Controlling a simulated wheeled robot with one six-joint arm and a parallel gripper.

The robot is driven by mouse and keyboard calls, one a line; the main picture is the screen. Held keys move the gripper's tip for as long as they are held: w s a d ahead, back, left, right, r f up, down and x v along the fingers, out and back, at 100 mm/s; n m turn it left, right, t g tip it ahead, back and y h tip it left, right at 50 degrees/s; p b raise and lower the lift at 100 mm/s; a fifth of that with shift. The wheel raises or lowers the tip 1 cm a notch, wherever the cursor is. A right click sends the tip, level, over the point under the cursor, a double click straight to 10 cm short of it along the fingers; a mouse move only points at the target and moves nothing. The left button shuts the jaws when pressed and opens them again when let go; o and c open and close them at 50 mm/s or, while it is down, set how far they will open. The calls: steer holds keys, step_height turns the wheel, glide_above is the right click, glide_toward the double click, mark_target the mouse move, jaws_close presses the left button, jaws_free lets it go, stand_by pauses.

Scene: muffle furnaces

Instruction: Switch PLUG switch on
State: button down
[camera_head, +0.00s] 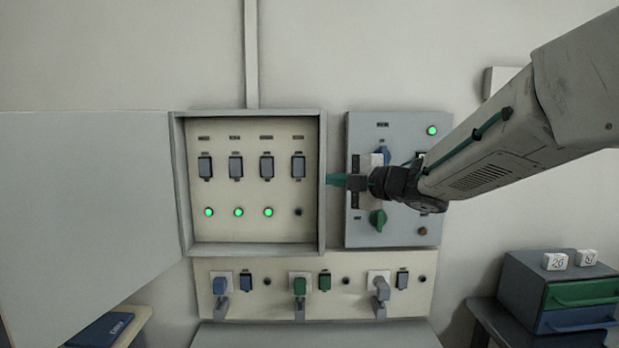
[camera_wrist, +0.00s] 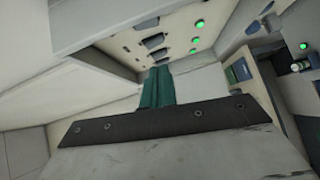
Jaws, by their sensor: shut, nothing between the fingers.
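An open wall box (camera_head: 182,215) holds a row of dark switches, each with a small label above that is too small to read, so I cannot tell which is PLUG. Below them three lamps glow green; the lamp under the rightmost switch (camera_head: 298,166) is dark (camera_head: 298,212). My gripper (camera_head: 336,180) is shut and empty, its teal fingertips in front of the gap between the box's right wall and the grey panel. In the wrist view the teal fingers (camera_wrist: 157,88) point toward the box (camera_wrist: 100,55), with its switches and green lamps beyond; I see no contact.
The grey panel (camera_head: 365,235) with a green knob (camera_head: 377,220) and a lit green lamp stands right of the box, partly behind my arm. A socket strip (camera_head: 262,300) with several plugs runs below. The box's door (camera_head: 90,190) swings open left. Drawers (camera_head: 540,300) stand lower right.

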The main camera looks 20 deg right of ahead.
glide_toward(294, 175)
steer(key=w+a, duration=0.2)
steer(key=a, duration=0.2)
steer(key=w, duration=0.1)
steer(key=w+d, duration=0.1)
steer(key=w, duration=0.1)
steer(key=shift+d+f, duration=0.2)
steer(key=shift+f, duration=0.1)
